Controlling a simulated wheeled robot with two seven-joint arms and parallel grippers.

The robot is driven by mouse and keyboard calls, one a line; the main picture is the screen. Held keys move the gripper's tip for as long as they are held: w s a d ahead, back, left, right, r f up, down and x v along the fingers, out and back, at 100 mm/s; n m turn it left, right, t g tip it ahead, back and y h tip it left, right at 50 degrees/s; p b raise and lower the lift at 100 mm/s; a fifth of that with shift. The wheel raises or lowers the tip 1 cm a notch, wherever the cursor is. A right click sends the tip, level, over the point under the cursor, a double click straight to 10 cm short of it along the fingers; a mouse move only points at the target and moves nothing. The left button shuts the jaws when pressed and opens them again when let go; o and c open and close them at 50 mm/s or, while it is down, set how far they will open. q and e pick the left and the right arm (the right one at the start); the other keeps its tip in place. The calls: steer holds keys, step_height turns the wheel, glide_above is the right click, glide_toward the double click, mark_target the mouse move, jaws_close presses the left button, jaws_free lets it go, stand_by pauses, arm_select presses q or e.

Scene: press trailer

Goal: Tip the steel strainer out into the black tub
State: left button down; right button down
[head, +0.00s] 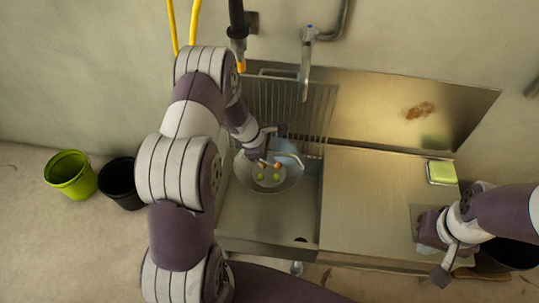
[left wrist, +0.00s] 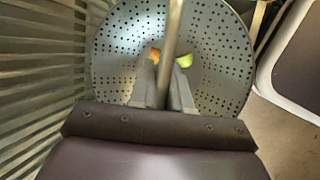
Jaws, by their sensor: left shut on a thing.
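The steel strainer (head: 292,181) is a round perforated bowl over the left sink basin. Several small green and orange pieces lie in it. In the left wrist view the strainer (left wrist: 117,50) fills the middle, with an orange and a green piece at its bottom. My left gripper (head: 262,161) is shut on the strainer's thin bar handle (left wrist: 173,35), which runs between the fingers. I cannot tell whether the strainer touches the basin floor. A black tub (head: 121,184) stands on the floor at left, partly hidden by my left arm. My right gripper (head: 445,262) is near the counter's right front corner; its opening is unclear.
A lime green bucket (head: 70,176) stands beside the black tub. A wire rack (head: 290,105) leans at the back of the basin, below a tap (head: 306,60). A green and yellow sponge (head: 441,173) lies on the steel counter (head: 370,200). A dark round container (head: 512,254) shows at far right.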

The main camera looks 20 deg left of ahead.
arm_select(q)
step_height(320, 180, up, 3)
steer(key=shift+f+p, duration=0.1)
steer(key=shift+p, duration=0.75)
steer(key=shift+f, duration=0.1)
